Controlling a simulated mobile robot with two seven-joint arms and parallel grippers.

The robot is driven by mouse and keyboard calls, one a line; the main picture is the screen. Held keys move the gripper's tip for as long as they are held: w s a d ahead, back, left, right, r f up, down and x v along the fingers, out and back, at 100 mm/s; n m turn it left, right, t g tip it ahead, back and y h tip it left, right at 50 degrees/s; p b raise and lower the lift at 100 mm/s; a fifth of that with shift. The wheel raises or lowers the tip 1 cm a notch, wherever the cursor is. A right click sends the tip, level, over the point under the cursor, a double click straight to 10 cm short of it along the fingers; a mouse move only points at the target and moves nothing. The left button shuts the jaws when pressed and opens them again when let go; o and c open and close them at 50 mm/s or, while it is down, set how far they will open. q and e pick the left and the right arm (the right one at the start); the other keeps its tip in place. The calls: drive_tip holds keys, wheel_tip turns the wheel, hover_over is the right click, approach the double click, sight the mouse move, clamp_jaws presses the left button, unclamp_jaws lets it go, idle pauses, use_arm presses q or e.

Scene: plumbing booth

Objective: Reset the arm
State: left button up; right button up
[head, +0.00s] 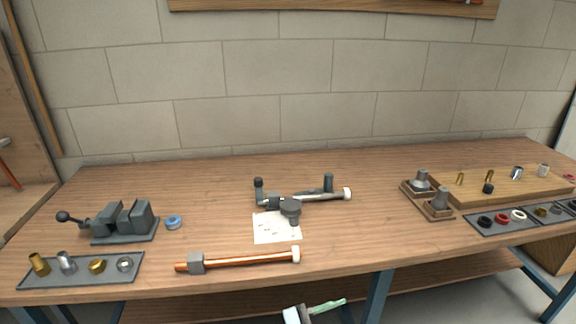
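Neither of my grippers, and no part of my arms that I can be sure of, shows in the head view. The task names only the arm, and no arm can be made out above the workbench (200,195). At the bottom edge, a pale and dark piece with a green bar (327,306) shows in front of the bench. It is cut off by the frame, and I cannot tell what it is.
A vise (125,222) and a fittings tray (82,282) are at left. A copper pipe (245,261) lies in front, a grey pipe tool (290,206) over paper (268,232) in the middle. A wooden board (510,187) and ring tray (502,228) are at right.

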use_arm(q)
drive_tip(key=s+a+f+n+t+y+p, duration=0.1)
drive_tip(key=s+a+f+n+t+y, duration=0.5)
drive_tip(key=a, duration=0.3)
drive_tip(key=s+a+f+n+t+y, duration=0.35)
drive_tip(key=a+f+n+y, duration=0.25)
drive_tip(key=a+n, duration=0.3)
drive_tip(key=s+a+f+n+g+y, duration=0.1)
drive_tip(key=s+a+f+g+y, duration=0.1)
drive_tip(key=s+a, duration=0.4)
drive_tip(key=s+a+f+n+g+y+p, duration=0.1)
drive_tip(key=s+a+f+g+y, duration=0.2)
drive_tip(key=s, duration=1)
drive_tip(key=a+f+g, duration=0.1)
drive_tip(key=a, duration=0.2)
drive_tip(key=shift+a+n, duration=0.3)
drive_tip(key=shift+n, duration=0.1)
use_arm(e)
drive_tip(key=shift+t, duration=0.4)
drive_tip(key=w+r, duration=0.2)
drive_tip(key=r, duration=0.1)
drive_tip(key=shift+w+d+r, duration=0.1)
drive_tip(key=shift+w+r, duration=0.05)
drive_tip(key=shift+w, duration=0.15)
drive_tip(key=shift+d, duration=0.1)
use_arm(q)
drive_tip(key=shift+d+f, duration=0.1)
use_arm(e)
drive_tip(key=shift+d, duration=0.1)
